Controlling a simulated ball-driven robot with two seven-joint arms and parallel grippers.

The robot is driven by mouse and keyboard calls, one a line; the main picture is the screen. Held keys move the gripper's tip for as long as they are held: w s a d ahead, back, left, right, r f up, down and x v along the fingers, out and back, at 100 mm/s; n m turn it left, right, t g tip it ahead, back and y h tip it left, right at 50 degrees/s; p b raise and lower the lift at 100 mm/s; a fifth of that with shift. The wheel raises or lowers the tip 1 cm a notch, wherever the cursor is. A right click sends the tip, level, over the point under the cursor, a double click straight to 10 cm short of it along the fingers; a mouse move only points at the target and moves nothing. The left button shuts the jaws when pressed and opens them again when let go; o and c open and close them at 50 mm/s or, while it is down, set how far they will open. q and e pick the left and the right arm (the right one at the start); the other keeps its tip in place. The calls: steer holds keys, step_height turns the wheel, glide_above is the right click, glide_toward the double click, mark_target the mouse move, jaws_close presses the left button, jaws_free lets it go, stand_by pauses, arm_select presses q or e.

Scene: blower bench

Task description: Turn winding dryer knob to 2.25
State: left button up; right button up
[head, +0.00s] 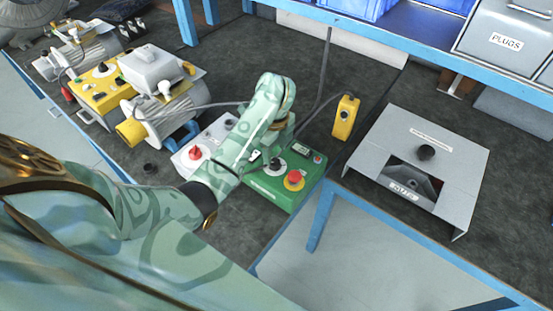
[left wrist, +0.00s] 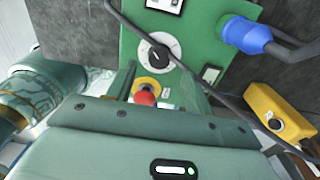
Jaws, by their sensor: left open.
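A green control box (head: 277,190) stands on the bench below my left arm. In the left wrist view the black knob (left wrist: 158,55) sits on a round white dial, with a red button (left wrist: 145,95) on a yellow base nearby. The dial's numbers are too small to read. I cannot read a label naming the winding dryer. My left gripper (left wrist: 162,70) is open and empty over the green box, near the knob; contact cannot be told. My right gripper is out of view.
A white box with a red knob (head: 195,153) stands left of the green box. A yellow pendant (head: 345,117) and a grey box with a black knob (head: 427,151) stand to the right. A blue plug with cable (left wrist: 243,35) is close to the dial. A motor (head: 165,105) stands further left.

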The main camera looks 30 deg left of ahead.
mark_target(275, 162)
arm_select(q)
step_height(275, 162, down, 5)
steer(key=shift+r+b, duration=0.2)
steer(key=shift+b, duration=0.45)
steer(key=c, duration=1)
steer(key=shift+o, duration=0.2)
steer(key=shift+m, duration=0.3)
